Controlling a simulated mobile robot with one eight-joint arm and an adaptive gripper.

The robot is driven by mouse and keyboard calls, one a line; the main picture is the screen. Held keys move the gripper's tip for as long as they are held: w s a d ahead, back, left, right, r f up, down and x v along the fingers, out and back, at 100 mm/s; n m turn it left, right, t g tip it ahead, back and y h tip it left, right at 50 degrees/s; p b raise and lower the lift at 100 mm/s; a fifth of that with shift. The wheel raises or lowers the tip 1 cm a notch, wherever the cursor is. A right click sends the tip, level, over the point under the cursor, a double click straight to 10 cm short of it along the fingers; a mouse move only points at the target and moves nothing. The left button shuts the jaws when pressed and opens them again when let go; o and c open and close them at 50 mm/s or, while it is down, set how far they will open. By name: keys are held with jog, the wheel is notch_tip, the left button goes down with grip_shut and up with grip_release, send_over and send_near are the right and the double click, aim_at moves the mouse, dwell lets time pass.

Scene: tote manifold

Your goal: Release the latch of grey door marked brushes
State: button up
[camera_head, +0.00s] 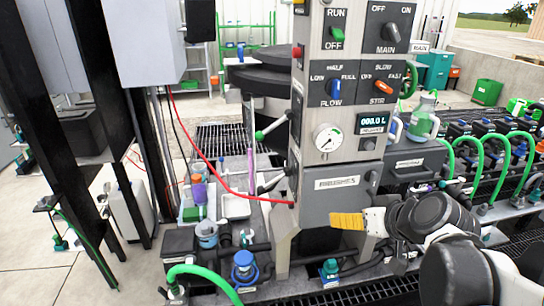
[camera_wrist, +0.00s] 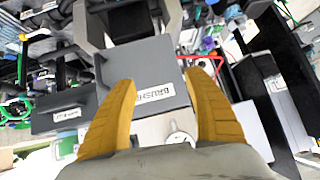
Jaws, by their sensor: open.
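The grey door marked brushes (camera_head: 338,198) is on the front of the grey control column, below the round gauge. It shows in the wrist view (camera_wrist: 165,68) with its white label towards the gripper. A small dark part (camera_head: 371,177) sits at the door's upper right edge; I cannot tell whether it is the latch. My gripper (camera_head: 334,221) has yellow fingers and is in front of the door's lower part in the head view. In the wrist view its fingers (camera_wrist: 160,78) are wide apart with nothing between them. They seem apart from the door.
A second labelled grey front (camera_head: 409,163) is to the right of the door. A red cable (camera_head: 215,170) hangs to the left. Bottles and a white tray (camera_head: 235,206) stand on the left bench.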

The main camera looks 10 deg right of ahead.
jog(key=s+a+f+g+h+b, duration=0.1)
jog(key=s+a+f+g, duration=0.1)
jog(key=s+a, duration=0.4)
jog(key=shift+s+a+f, duration=0.25)
jog(key=shift+s+f, duration=0.25)
jog(key=shift+s, duration=0.65)
jog(key=s, duration=0.2)
jog(key=b, duration=0.1)
jog(key=shift+s+a+f+m+g+h, duration=0.3)
jog(key=shift+s+a+f+h, duration=0.05)
jog(key=shift+s+f+h, duration=0.05)
